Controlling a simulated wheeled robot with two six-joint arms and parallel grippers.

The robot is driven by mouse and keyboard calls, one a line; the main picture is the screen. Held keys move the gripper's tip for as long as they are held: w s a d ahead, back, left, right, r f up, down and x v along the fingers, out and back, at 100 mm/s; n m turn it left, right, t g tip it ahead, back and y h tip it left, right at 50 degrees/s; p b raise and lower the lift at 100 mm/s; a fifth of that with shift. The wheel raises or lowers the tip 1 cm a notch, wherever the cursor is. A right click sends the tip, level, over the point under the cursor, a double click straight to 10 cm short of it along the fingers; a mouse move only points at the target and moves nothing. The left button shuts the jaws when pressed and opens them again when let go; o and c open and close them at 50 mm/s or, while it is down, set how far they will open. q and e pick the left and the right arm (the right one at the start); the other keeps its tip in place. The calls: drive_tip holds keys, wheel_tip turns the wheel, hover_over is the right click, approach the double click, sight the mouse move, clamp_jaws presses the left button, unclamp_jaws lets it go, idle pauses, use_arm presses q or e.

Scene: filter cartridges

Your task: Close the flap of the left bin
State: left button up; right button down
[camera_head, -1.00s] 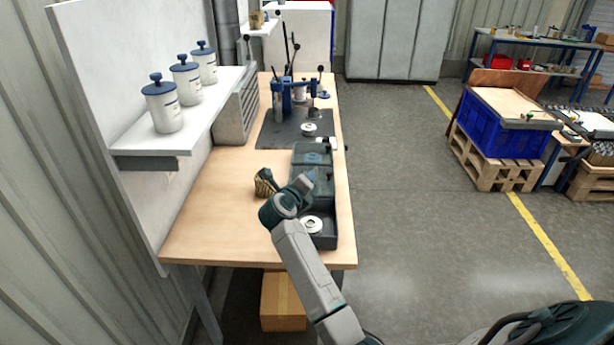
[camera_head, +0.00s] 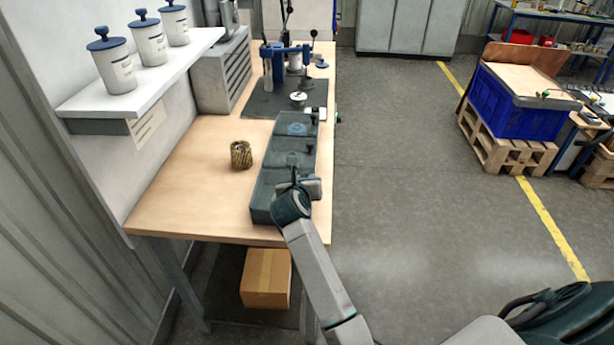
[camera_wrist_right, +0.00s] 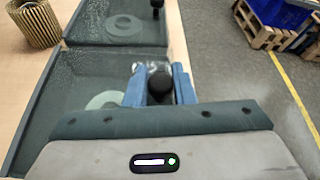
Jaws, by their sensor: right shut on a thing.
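Dark bins stand in a row along the table's right edge in the head view. The nearest bin (camera_head: 262,212), which I take as the left one, has its grey-green see-through flap (camera_head: 268,187) lying down flat over it. The flap also shows in the right wrist view (camera_wrist_right: 60,92), with a pale disc visible beneath it. My right gripper (camera_head: 309,187) is at the flap's right edge. In the right wrist view its blue fingers (camera_wrist_right: 160,78) are shut on the flap's black knob (camera_wrist_right: 160,91). My left gripper is not in view.
The middle bin (camera_head: 290,153) and far bin (camera_head: 296,124) also have flaps down. A pleated brown filter cartridge (camera_head: 241,155) stands left of the bins. A blue press (camera_head: 275,60) is farther back. White canisters (camera_head: 113,62) stand on a shelf. The table's near left is clear.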

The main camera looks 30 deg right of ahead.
drive_tip(key=shift+s+d+f+m, duration=0.1)
drive_tip(key=shift+f+m, duration=0.2)
drive_tip(key=shift+f, duration=0.25)
drive_tip(key=shift+f+y, duration=0.15)
drive_tip(key=shift+y, duration=0.15)
drive_tip(key=c, duration=1.3)
unclamp_jaws()
drive_tip(key=shift+s+d, duration=0.1)
